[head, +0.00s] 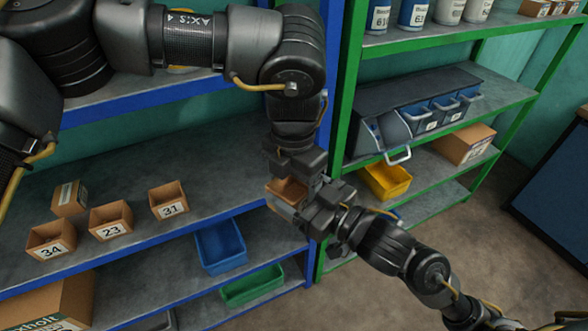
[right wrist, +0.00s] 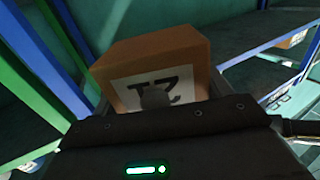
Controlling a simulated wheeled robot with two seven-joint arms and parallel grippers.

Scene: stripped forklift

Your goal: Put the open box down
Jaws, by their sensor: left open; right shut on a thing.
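A small open brown cardboard box (head: 286,190) is held off the shelves, in front of the blue rack's right post. My right gripper (head: 306,206) is shut on it from the lower right. In the right wrist view, the box (right wrist: 152,68) fills the space between the jaws, its white label with dark characters partly covered. My left gripper (head: 298,172) points down right above the box and is open. It overlaps the box in the head view, so I cannot tell whether they touch. The box's lower part is hidden behind my right gripper.
Several open boxes, including 34 (head: 50,240), 23 (head: 111,220) and 31 (head: 169,201), stand on the blue rack's middle shelf (head: 215,175), which is bare toward the right. Blue (head: 221,246) and green bins (head: 252,286) sit below. A green rack (head: 345,110) stands at right.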

